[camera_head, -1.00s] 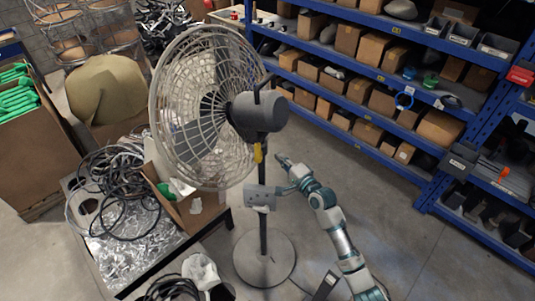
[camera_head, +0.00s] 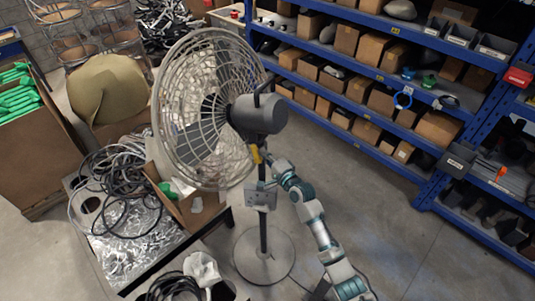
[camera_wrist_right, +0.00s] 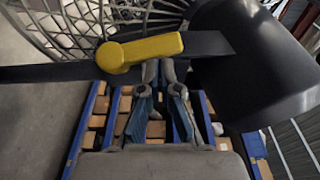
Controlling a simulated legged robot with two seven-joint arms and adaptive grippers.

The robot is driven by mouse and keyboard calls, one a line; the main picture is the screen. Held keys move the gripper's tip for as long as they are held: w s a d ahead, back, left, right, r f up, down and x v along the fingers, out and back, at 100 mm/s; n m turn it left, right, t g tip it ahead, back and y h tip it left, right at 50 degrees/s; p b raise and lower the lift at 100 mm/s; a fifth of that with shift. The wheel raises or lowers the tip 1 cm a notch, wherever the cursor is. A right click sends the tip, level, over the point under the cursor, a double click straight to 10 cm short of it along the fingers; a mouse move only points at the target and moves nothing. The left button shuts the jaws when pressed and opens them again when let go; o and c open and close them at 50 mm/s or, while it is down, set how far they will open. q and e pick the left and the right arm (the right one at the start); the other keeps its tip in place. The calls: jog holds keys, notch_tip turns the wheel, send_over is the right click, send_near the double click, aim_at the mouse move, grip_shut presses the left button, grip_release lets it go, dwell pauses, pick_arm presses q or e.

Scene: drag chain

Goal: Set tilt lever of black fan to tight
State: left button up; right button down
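The fan (camera_head: 205,110) stands on a pole with a round base, its pale wire cage facing left and its dark motor housing (camera_head: 258,114) on the right. The yellow tilt lever (camera_head: 256,154) sits just below the housing; in the right wrist view the lever (camera_wrist_right: 140,50) lies nearly level across a dark bar. My right gripper (camera_head: 268,168) is close by the lever. In the right wrist view its fingers (camera_wrist_right: 160,72) are drawn close together with a narrow gap, their tips at the lever's lower edge; contact is unclear. My left gripper is not in view.
A grey control box (camera_head: 260,196) is on the fan pole below the lever. Blue shelving (camera_head: 390,80) with cardboard boxes stands behind and right. A table with cables and plastic wrap (camera_head: 130,245) is at left. Floor between fan and shelves is clear.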

jog(key=shift+a+r, duration=0.15)
jog(key=shift+a, duration=0.1)
